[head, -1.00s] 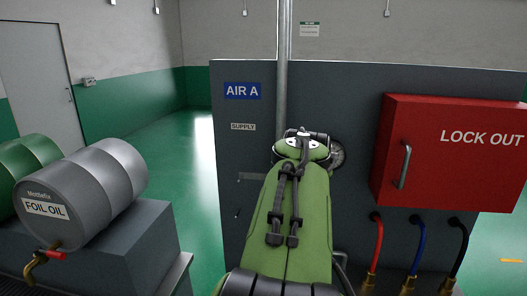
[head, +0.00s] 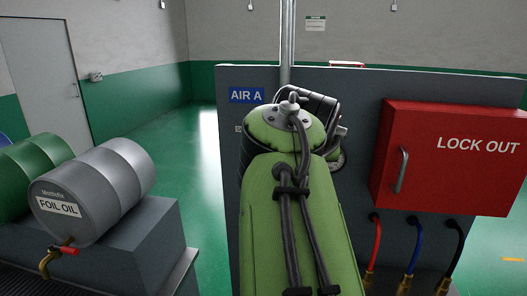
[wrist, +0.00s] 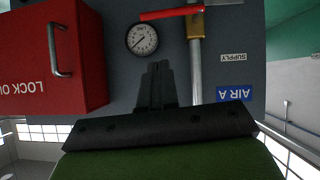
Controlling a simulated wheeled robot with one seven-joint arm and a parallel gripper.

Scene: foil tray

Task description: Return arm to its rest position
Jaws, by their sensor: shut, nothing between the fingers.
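My green arm rises in the middle of the head view and covers part of the grey panel (head: 365,90). My gripper is hidden behind the arm there. In the wrist view my gripper (wrist: 156,68) shows its dark fingers together, with nothing between them. It is apart from the panel, which appears upside down behind it. A round gauge (wrist: 142,38) and a valve with a red lever (wrist: 168,13) on a vertical pipe (wrist: 195,75) show beyond the fingertips.
A red LOCK OUT box (head: 450,160) juts from the panel at the right, above red, blue and black hoses (head: 419,240). A grey FOIL OIL drum (head: 95,190) with a tap and a green drum (head: 30,170) lie at the left. Open green floor (head: 190,170) lies between.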

